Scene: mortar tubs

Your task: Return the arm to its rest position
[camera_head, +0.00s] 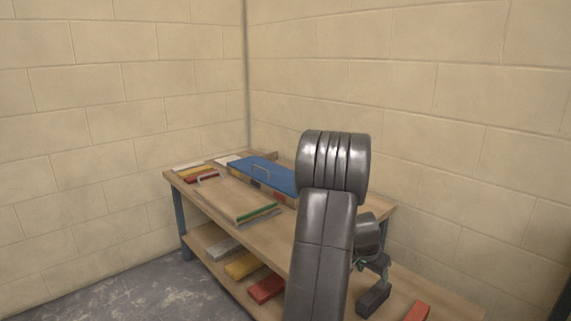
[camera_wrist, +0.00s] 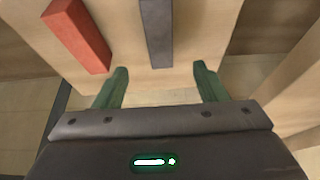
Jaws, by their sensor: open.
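My gripper (camera_wrist: 160,72) has its two green fingers spread apart in the wrist view, with nothing between them. A dark grey block (camera_wrist: 157,32) lies just beyond the fingertips, roughly in line with the gap. A red block (camera_wrist: 77,35) lies to its left. In the head view my arm reaches out over the right part of the bench, and my gripper (camera_head: 380,268) is partly hidden behind it. The dark block (camera_head: 373,301) shows just below the gripper; whether they touch is unclear.
A wooden bench (camera_head: 215,258) with a lower shelf stands in a block-wall corner. On top are a blue-lidded tub (camera_head: 270,174), a wooden-topped tub (camera_head: 228,199) and coloured strips. The shelf holds grey (camera_head: 223,248), yellow (camera_head: 243,265) and red (camera_head: 266,288) blocks. Floor is clear at left.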

